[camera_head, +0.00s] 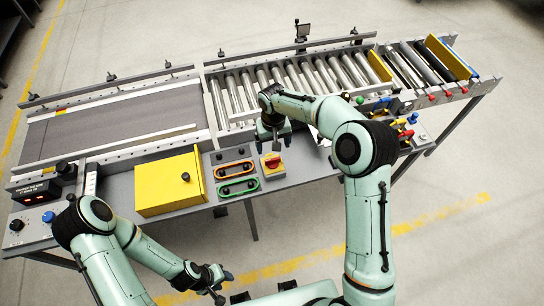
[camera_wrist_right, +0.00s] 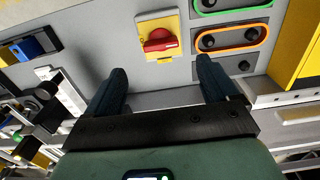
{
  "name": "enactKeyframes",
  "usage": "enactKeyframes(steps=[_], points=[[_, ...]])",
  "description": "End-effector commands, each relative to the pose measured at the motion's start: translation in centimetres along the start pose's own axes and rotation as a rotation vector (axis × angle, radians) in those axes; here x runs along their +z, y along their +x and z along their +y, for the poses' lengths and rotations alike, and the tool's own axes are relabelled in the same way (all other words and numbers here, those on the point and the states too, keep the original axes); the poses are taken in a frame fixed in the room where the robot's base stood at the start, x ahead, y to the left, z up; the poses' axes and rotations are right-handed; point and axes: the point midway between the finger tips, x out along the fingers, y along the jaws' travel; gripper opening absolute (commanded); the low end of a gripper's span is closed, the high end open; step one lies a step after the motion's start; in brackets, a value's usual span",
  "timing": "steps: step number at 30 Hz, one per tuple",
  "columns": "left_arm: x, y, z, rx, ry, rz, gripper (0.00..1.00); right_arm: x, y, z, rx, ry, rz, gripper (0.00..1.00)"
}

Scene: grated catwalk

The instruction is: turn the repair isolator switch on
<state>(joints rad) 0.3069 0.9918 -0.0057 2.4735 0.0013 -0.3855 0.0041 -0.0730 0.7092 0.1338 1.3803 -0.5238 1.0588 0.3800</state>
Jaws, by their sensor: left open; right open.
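The isolator switch is a red rotary handle on a square yellow plate (camera_head: 273,166) on the grey front panel of the conveyor bench. In the right wrist view the switch (camera_wrist_right: 158,40) sits just beyond the fingertips, its red handle lying roughly crosswise. My right gripper (camera_head: 273,135) hangs just behind the switch in the head view, not touching it. In the right wrist view its dark fingers (camera_wrist_right: 162,78) are wide apart with nothing between them. My left gripper (camera_head: 222,287) is low in front of the bench, open and away from the panel.
Left of the switch are orange-ringed (camera_head: 234,169) and green-ringed (camera_head: 238,187) button plates and a yellow box (camera_head: 170,184). Rollers (camera_head: 300,78) and a belt (camera_head: 110,125) lie behind. Coloured valves or handles (camera_head: 405,130) are at right, partly behind my right arm.

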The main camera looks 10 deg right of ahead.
Motion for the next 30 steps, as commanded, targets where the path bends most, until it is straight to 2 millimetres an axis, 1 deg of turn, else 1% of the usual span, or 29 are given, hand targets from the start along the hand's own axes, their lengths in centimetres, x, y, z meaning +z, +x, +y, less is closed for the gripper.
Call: enactKeyframes(steps=[1,6,9,12,18,25,26,27,29,30], points=[[0.1,0.1,-0.1,0.000,0.000,-0.001,0.43,0.1,1.4,0.0,0.000,-0.001,-0.005,0.87],[0.1,0.1,-0.1,-0.001,-0.001,-0.001,0.43,0.1,4.8,0.0,0.000,-0.002,-0.003,0.87],[0.1,0.1,-0.1,-0.001,-0.001,-0.001,0.43,0.1,6.4,0.0,-0.001,0.000,-0.003,0.87],[0.0,0.1,-0.1,0.000,-0.001,0.000,0.43,0.0,7.5,0.0,0.000,-0.001,-0.001,0.87],[0.0,0.1,-0.1,0.000,-0.001,0.000,0.43,0.0,8.5,-0.1,-0.001,-0.001,0.001,0.87],[0.0,0.1,-0.1,0.000,0.000,0.000,0.43,0.0,8.5,0.0,-0.001,-0.001,0.001,0.87],[0.0,0.1,-0.1,0.000,-0.001,0.000,0.43,0.0,8.5,0.0,-0.001,-0.001,0.001,0.81],[0.0,0.1,-0.1,0.000,-0.001,0.000,0.43,0.0,8.5,0.0,-0.001,-0.001,0.001,0.68],[0.0,0.1,-0.1,0.000,-0.001,0.000,0.43,0.0,8.5,0.0,-0.001,-0.001,0.001,0.48],[0.0,0.1,-0.1,0.000,0.000,0.000,0.43,0.0,8.5,0.0,-0.001,-0.001,0.001,0.35]])
